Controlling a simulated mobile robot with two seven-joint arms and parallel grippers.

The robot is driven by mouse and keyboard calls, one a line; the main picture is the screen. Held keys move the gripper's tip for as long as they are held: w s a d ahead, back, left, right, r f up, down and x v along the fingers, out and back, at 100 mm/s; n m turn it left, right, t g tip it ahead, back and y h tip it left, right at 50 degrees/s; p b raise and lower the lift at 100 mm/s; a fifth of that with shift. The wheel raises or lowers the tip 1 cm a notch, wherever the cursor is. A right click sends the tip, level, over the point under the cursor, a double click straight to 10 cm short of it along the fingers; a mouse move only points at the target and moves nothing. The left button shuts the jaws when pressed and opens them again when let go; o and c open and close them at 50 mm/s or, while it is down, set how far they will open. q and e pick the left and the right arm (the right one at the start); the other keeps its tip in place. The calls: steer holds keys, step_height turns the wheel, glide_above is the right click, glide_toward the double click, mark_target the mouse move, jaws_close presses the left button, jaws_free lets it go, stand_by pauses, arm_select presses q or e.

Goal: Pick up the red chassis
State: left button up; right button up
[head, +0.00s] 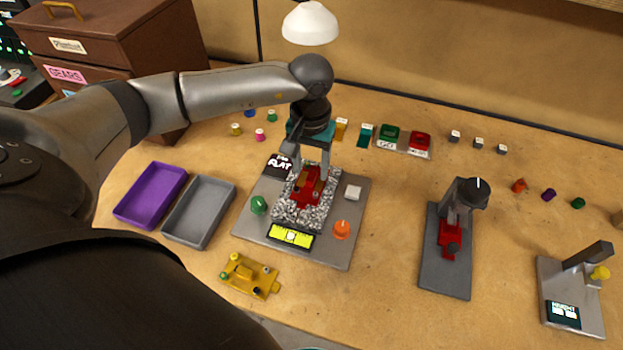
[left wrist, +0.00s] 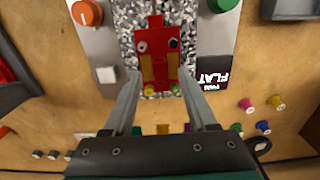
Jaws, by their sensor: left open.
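The red chassis (head: 309,187) lies on the speckled grey block of the levelling plate in the middle of the table. In the left wrist view the red chassis (left wrist: 158,55) shows its yellow strips and small coloured pegs, with its near end between the fingers. My left gripper (head: 311,165) is above it, pointing down, with the fingers apart on either side of the chassis; it also shows in the left wrist view (left wrist: 160,88). I cannot tell whether the fingers touch the chassis. My right gripper is not in view.
The plate (head: 340,257) carries an orange knob (head: 342,229), a green knob (head: 259,205) and a yellow-green level (head: 291,236). A yellow chassis (head: 249,276) lies in front. Purple (head: 151,194) and grey (head: 199,211) trays stand left, a press (head: 450,240) right.

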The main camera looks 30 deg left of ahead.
arm_select(q)
step_height(320, 180, down, 2)
steer(key=shift+f, duration=0.15)
jaws_close()
stand_by(0.4)
